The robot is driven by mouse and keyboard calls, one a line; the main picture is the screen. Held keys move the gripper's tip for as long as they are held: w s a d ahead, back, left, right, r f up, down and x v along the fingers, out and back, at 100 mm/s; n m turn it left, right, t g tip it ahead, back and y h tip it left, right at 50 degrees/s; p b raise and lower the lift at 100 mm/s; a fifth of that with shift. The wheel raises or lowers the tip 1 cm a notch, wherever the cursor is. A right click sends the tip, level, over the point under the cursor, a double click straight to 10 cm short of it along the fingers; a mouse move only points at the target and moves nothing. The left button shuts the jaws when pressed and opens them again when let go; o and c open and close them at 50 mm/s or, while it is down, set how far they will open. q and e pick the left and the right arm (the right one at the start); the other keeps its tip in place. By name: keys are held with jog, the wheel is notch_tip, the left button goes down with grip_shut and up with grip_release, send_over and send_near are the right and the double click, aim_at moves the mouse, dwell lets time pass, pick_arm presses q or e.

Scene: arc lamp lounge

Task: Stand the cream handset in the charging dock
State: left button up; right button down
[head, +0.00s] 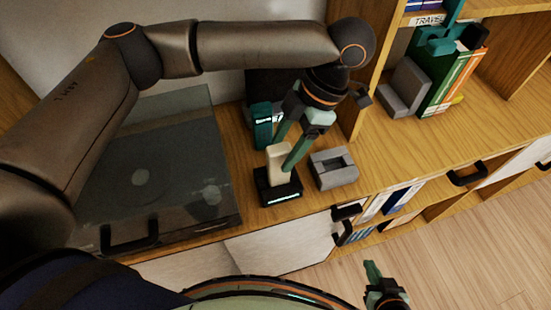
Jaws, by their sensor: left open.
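The cream handset (279,174) stands upright in the black charging dock (282,199), which has a lit strip along its front. My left gripper (282,159) comes down from above and is open, with its green fingers beside the upper part of the handset. I cannot tell whether a finger touches it. The foot of the handset is hidden inside the dock. My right gripper (373,277) is low in the picture, away from the cabinet and over the floor; I cannot tell how its fingers are set.
A teal upright object (262,128) stands behind the dock. A grey block with a recess (333,169) sits just right of the dock. A dark glass-lidded player (155,180) fills the cabinet top at left. Books (450,85) and a grey bookend (404,88) stand at right.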

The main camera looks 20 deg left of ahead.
pick_arm(q)
jog(key=p+v, duration=0.1)
jog(key=v, duration=0.3)
jog(key=shift+w+d+r, duration=0.1)
jog(key=shift+w+r, duration=0.05)
jog(key=shift+r, duration=0.25)
jog(key=shift+w+d+r, duration=0.1)
jog(key=shift+d+r, duration=0.1)
jog(key=shift+r, duration=0.2)
